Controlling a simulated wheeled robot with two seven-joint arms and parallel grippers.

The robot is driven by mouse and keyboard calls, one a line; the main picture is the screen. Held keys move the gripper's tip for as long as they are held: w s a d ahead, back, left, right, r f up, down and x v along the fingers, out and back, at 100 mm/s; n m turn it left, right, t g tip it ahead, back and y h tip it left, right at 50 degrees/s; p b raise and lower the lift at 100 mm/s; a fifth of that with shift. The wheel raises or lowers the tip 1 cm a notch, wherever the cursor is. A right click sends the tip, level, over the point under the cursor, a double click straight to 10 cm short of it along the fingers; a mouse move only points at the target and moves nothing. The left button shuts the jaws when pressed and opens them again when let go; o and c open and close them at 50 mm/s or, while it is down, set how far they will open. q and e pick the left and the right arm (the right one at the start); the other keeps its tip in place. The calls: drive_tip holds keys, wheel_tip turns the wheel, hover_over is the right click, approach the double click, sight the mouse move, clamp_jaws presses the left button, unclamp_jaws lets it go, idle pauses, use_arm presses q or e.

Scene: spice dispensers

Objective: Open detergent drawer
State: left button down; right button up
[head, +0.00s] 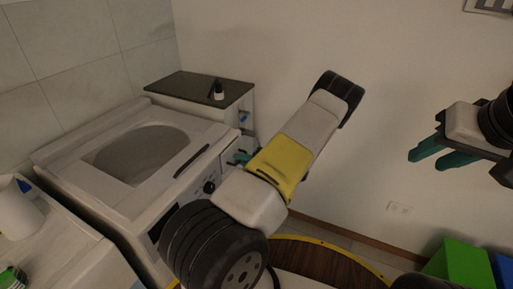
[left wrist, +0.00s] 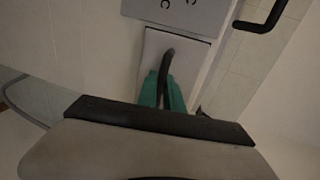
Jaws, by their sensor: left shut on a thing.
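The washing machine (head: 112,205) stands at the left in the head view, with a control panel on its front. The detergent drawer's pale front (left wrist: 192,62) shows in the left wrist view, with a dark curved handle (left wrist: 168,62) on it. My left gripper (left wrist: 163,90) has its green fingers shut around this handle. In the head view my left gripper (head: 241,158) is at the right end of the machine's front, partly hidden by my arm. I cannot tell how far the drawer stands out. My right gripper (head: 438,154) is open and empty in the air at the right.
A dark-topped cabinet (head: 190,86) with a small bottle (head: 218,90) stands behind the machine. A white container (head: 18,210) is at the far left. A green box (head: 459,264) and a blue box (head: 503,270) are at the lower right. A dark bar handle (left wrist: 262,22) shows in the wrist view.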

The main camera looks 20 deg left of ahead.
use_arm(q)
drive_tip(key=shift+d, duration=0.1)
idle(0.3)
drive_tip(key=f+v, duration=0.2)
drive_tip(key=v, duration=0.8)
drive_tip(key=shift+d, duration=0.25)
drive_tip(key=shift+s+f, duration=0.1)
drive_tip(key=c, duration=1.5)
unclamp_jaws()
drive_tip(key=v, duration=0.7)
drive_tip(key=shift+d, duration=0.4)
